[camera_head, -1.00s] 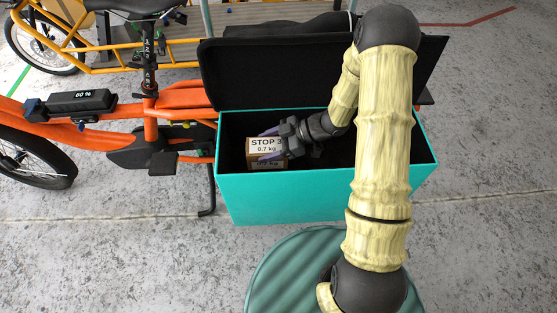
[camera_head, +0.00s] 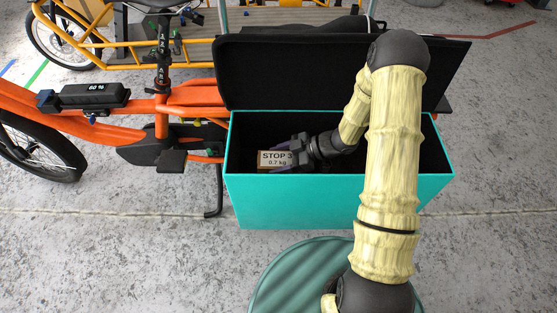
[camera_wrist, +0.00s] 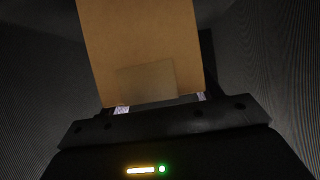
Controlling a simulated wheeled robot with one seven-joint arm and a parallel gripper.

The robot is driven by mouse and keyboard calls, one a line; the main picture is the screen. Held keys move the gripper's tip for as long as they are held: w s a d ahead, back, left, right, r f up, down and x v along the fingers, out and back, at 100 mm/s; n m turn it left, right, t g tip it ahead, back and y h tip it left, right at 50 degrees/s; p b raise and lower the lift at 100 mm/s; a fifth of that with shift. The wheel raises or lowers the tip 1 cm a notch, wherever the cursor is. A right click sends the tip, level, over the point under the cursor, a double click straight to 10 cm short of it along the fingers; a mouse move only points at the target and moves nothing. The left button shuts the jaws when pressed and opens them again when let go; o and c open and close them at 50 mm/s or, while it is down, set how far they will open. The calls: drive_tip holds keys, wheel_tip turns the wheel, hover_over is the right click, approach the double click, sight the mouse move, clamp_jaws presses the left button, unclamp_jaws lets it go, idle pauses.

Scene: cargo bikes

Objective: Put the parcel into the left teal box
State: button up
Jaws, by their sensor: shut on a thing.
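The parcel (camera_head: 276,160) is a small brown box with a white label reading STOP 3, 0.7 kg. It is inside the teal box (camera_head: 300,203), toward its left end, with its lower part hidden behind the box's front wall. My gripper (camera_head: 291,152) is shut on the parcel and reaches into the box from the right. In the wrist view the parcel (camera_wrist: 140,50) stands between the fingers, with dark walls around it. Whether it touches the box floor cannot be seen.
The black lid (camera_head: 340,75) stands open behind the box. An orange cargo bike (camera_head: 190,97) carries the box, its front parts to the left. A yellow bike (camera_head: 100,55) stands behind. Grey concrete floor is clear in front left.

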drive_tip(key=o, duration=1.5)
drive_tip(key=shift+f, duration=0.1)
drive_tip(key=shift+d+r, duration=0.2)
drive_tip(key=shift+r, duration=0.1)
drive_tip(key=p+v, duration=0.4)
drive_tip(key=v, duration=0.7)
drive_tip(key=shift+d, duration=0.35)
